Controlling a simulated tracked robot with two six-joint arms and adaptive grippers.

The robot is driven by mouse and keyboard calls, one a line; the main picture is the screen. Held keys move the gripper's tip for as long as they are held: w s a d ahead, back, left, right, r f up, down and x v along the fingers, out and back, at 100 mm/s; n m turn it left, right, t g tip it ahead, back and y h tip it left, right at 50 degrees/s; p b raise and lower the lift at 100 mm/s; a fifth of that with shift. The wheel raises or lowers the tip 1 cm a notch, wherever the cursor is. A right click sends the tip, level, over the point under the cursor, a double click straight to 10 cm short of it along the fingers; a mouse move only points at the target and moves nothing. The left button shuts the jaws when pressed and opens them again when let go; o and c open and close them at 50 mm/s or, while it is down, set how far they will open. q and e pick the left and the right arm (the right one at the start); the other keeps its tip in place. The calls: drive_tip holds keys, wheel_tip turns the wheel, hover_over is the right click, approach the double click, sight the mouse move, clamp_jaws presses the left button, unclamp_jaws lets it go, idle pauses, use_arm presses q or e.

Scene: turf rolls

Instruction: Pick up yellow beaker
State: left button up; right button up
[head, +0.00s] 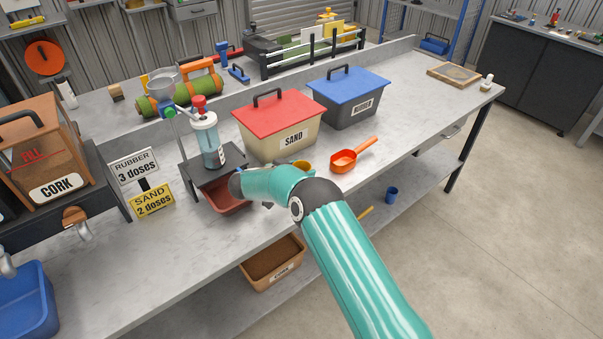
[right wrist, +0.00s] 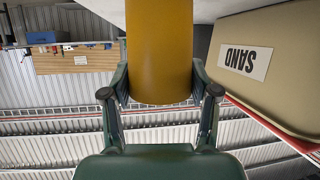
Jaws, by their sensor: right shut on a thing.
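The yellow beaker (right wrist: 160,50) fills the upper middle of the right wrist view, between the two fingers of my right gripper (right wrist: 160,92). The fingers press on its sides, so the gripper is shut on it. In the head view only a small yellow part of the beaker (head: 303,165) shows behind my teal right arm, in front of the sand box. The arm hides most of the beaker and the gripper there. I cannot tell whether the beaker touches the bench. My left gripper is not in view.
The sand box (head: 278,133) with a red lid stands just behind the beaker. An orange scoop (head: 344,160) lies to the right. A dispenser (head: 207,140) on a dark stand over a reddish tray (head: 226,199) is to the left. The bench's right part is mostly clear.

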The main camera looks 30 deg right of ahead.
wheel_tip(320, 180, up, 20)
drive_tip(key=b, duration=0.1)
drive_tip(key=shift+b, duration=0.3)
drive_tip(key=shift+d+f, duration=0.1)
